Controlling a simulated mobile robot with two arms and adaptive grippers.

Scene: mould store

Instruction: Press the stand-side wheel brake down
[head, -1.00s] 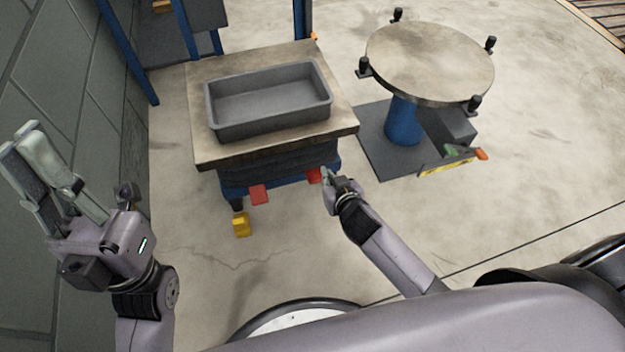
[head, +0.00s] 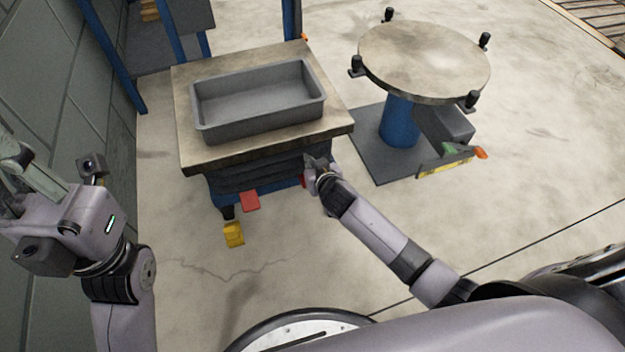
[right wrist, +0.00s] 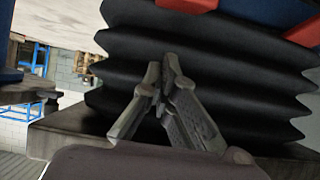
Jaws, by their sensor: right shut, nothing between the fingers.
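A lift cart with a worn top (head: 262,149) and black bellows (head: 268,168) stands in front of me. A red pedal (head: 250,201) sticks out low on its front. A second red piece (head: 303,181) shows partly behind my right gripper (head: 314,163). A yellow block (head: 234,234) sits at the cart's front left wheel. No matching yellow part shows at the right front, where my arm blocks the view. In the right wrist view, my right gripper (right wrist: 163,72) is shut and empty before the bellows (right wrist: 215,75). My left gripper (head: 12,165) is partly cut off at the left edge.
A grey tray (head: 260,102) lies on the cart. To the right is a round-topped stand (head: 425,60) on a blue column with a dark base plate (head: 375,150). A wall (head: 50,100) runs along the left. The floor before the cart is clear.

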